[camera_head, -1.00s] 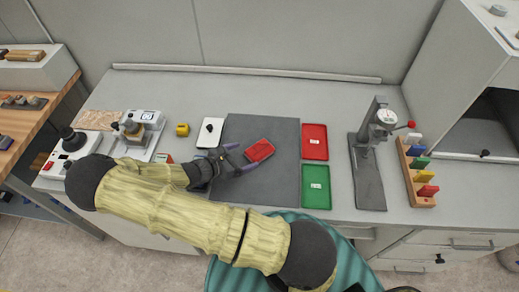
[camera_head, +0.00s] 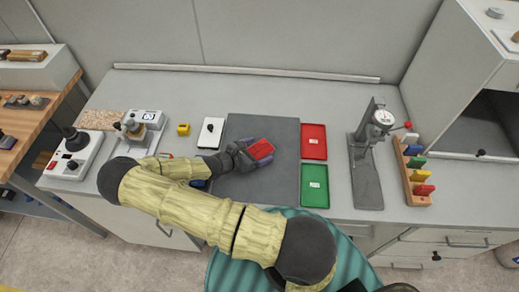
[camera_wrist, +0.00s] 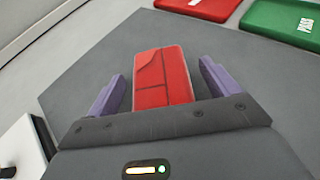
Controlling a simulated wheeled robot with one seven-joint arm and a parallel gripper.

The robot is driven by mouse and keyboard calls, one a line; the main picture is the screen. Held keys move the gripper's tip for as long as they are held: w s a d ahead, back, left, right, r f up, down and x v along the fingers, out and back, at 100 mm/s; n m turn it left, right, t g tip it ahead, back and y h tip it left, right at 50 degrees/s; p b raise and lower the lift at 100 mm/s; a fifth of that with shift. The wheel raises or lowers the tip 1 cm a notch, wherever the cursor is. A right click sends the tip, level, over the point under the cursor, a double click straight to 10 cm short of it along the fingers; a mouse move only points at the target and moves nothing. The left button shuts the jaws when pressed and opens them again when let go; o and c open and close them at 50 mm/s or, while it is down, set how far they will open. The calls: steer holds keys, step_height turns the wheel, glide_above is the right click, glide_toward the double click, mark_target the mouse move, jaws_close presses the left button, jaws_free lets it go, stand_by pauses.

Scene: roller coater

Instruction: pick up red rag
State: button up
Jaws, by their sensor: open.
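The red rag (camera_head: 261,149) is a folded red rectangle lying on the dark grey mat (camera_head: 270,187). In the wrist view the rag (camera_wrist: 162,75) lies between the two purple fingers, with grey gaps visible on both sides. My gripper (camera_head: 258,151) is open around the rag in the head view; the wrist view also shows my gripper (camera_wrist: 163,85) with its fingers apart. The rag's near end is hidden behind the gripper body in the wrist view.
A red tray (camera_head: 314,141) and a green tray (camera_head: 315,187) lie just right of the mat. A dial gauge stand (camera_head: 367,160) and a rack of coloured blocks (camera_head: 412,170) stand further right. A white pad (camera_head: 210,133) and a yellow item (camera_head: 183,129) lie left.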

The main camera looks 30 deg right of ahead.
steer(key=shift+w+d+f, duration=0.15)
steer(key=shift+d+f, duration=0.1)
steer(key=shift+d, duration=0.35)
steer(key=c, duration=1.2)
steer(key=shift+o, duration=0.2)
steer(key=shift+r, duration=0.1)
step_height(320, 180, up, 28)
steer(key=b, duration=0.3)
